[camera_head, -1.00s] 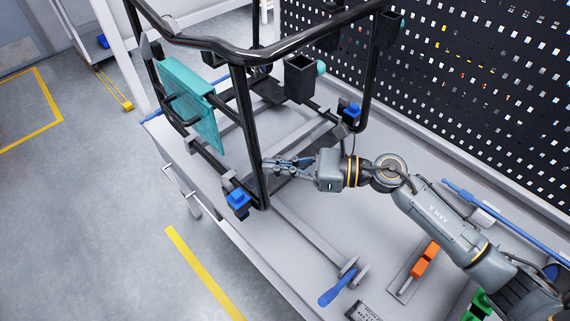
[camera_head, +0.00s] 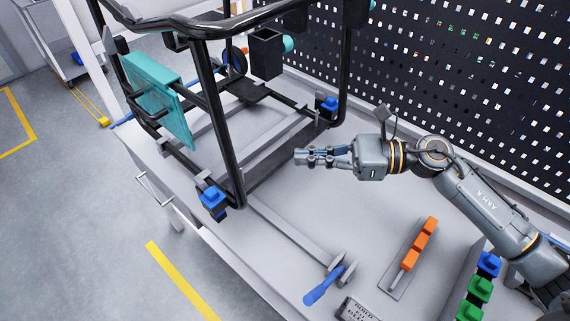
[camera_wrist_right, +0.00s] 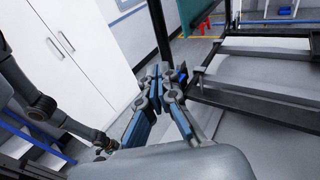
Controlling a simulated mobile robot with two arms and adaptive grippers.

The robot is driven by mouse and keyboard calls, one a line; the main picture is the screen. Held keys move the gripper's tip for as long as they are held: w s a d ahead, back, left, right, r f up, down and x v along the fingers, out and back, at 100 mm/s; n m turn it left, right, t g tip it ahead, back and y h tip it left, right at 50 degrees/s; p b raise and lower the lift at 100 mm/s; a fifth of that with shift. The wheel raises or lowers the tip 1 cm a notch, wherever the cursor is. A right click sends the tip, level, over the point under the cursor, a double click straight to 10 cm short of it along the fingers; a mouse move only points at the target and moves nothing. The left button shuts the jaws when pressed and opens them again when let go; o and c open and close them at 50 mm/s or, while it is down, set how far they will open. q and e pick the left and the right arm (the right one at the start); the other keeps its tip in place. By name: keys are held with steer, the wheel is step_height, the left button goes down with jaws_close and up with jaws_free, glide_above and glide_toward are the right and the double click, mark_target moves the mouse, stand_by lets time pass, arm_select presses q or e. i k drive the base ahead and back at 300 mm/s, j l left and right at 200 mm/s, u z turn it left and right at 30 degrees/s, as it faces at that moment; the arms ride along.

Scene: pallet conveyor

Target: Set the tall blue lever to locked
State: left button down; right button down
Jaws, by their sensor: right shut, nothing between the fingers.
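A lever with a long blue handle (camera_head: 323,285) is at the front of the grey bench. Its handle leans down to the left from a grey bracket. I cannot tell for sure that it is the tall one, and no locked mark is readable. My right gripper (camera_head: 298,157) is shut and empty, above the bench, right of the black frame's front post and well behind this lever. Its fingers also show in the right wrist view (camera_wrist_right: 163,80). An arm at the left of that view ends in a small dark part (camera_wrist_right: 106,146), perhaps my left gripper; its fingers are unclear.
A black tube frame (camera_head: 220,130) stands on the bench (camera_head: 290,215), with a teal panel (camera_head: 160,98) and blue clamps (camera_head: 212,200). Orange blocks (camera_head: 417,245) and green blocks (camera_head: 480,289) are at the right. A perforated board (camera_head: 450,75) closes the back.

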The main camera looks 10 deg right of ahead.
mark_target(311, 297)
steer(key=k+j, duration=0.2)
steer(key=k, duration=0.3)
steer(key=k+j, duration=0.25)
steer(key=k, duration=0.2)
steer(key=k+j, duration=0.2)
steer(key=k, duration=0.3)
steer(key=k+j, duration=0.25)
steer(key=k, duration=0.2)
